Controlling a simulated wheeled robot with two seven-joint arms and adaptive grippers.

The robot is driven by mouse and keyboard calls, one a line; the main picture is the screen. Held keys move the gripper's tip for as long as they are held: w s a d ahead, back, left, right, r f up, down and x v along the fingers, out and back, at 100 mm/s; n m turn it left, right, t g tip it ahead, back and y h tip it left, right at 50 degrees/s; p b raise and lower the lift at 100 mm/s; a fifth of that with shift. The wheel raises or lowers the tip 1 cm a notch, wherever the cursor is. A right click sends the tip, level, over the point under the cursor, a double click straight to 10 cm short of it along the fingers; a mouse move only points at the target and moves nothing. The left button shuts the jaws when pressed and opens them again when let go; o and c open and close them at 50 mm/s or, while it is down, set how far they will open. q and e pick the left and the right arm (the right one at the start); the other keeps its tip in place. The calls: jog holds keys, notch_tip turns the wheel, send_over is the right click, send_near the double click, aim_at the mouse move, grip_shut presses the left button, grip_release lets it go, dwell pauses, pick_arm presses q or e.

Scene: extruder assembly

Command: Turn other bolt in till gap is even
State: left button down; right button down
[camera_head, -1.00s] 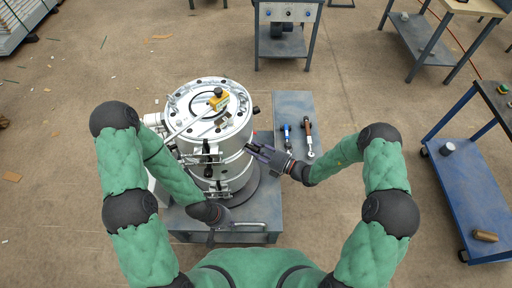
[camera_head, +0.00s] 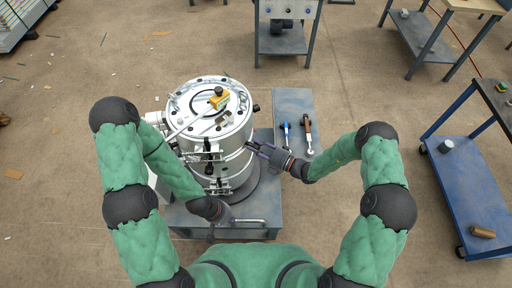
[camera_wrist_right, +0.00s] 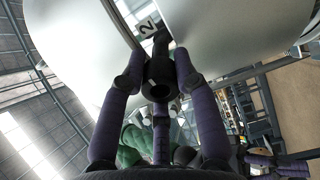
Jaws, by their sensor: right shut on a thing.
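The white and silver extruder drum (camera_head: 232,150) stands upright on the grey bench, with dark clamp fittings (camera_head: 213,155) on its front. My right gripper (camera_head: 256,148) is at the drum's right side. In the right wrist view its purple fingers (camera_wrist_right: 158,75) are closed around a dark round bolt (camera_wrist_right: 160,82), beside a small plate marked "2" (camera_wrist_right: 146,28). Two large pale curved surfaces show there with a gap between them; I cannot tell whether the gap is even. My left gripper (camera_head: 226,217) is low in front of the drum, beside a grey bar-shaped handle (camera_head: 250,221); its fingers are unclear.
A blue-handled tool (camera_head: 286,135) and a brown-handled tool (camera_head: 308,135) lie on the bench (camera_head: 290,104) right of the drum. A yellow block (camera_head: 218,98) sits on the drum's lid. A blue cart (camera_head: 468,190) stands far right.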

jog(key=shift+w+d+r, duration=0.25)
jog(key=shift+w+d, duration=0.05)
jog(key=shift+w, duration=0.1)
jog(key=c, duration=0.9)
grip_release()
jog(key=shift+c, duration=0.2)
jog(key=shift+f, duration=0.2)
jog(key=shift+s+a, duration=0.1)
jog(key=shift+s, duration=0.05)
jog(key=shift+s, duration=0.1)
jog(key=v, duration=1.2)
